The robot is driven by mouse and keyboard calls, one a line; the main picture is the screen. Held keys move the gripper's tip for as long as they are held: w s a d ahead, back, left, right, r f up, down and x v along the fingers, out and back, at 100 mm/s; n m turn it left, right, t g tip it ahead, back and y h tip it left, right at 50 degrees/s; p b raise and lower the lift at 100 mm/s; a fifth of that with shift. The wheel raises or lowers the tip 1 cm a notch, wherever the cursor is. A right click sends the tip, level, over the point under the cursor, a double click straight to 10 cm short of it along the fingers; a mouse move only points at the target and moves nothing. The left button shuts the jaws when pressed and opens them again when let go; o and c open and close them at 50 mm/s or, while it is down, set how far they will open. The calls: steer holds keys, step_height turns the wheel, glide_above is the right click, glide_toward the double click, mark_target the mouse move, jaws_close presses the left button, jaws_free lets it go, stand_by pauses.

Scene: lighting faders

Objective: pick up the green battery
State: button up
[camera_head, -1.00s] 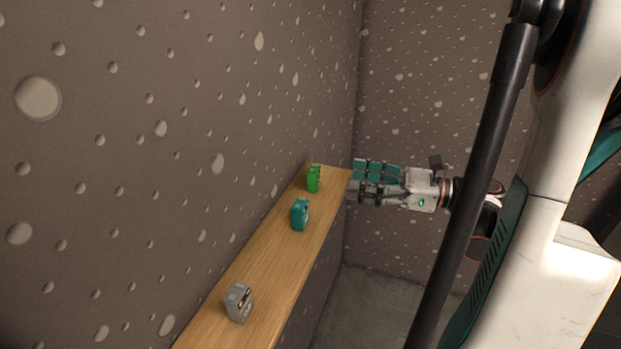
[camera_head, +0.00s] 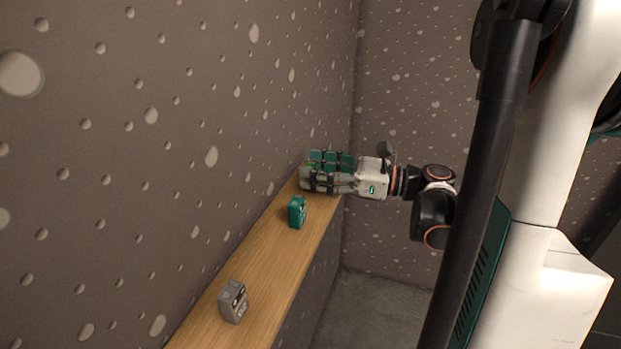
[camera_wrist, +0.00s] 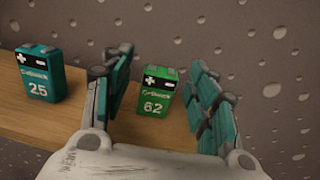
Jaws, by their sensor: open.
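The green battery (camera_wrist: 157,92), marked 62, stands upright on the wooden shelf (camera_wrist: 70,128) in the wrist view. It shows between the two fingers of my gripper (camera_wrist: 160,85), which is open, with visible space on both sides of the battery. In the head view my gripper (camera_head: 308,172) is at the far end of the shelf (camera_head: 262,262). Its fingers cover nearly all of the green battery there, and I cannot tell from that view whether they touch it.
A teal battery (camera_head: 297,212), marked 25 in the wrist view (camera_wrist: 40,75), stands nearer along the shelf, close to my gripper's left finger. A grey battery (camera_head: 233,302) stands at the near end. A speckled wall (camera_head: 180,120) runs behind the shelf.

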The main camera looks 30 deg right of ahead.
steer(key=c, duration=1.2)
steer(key=shift+o, duration=0.2)
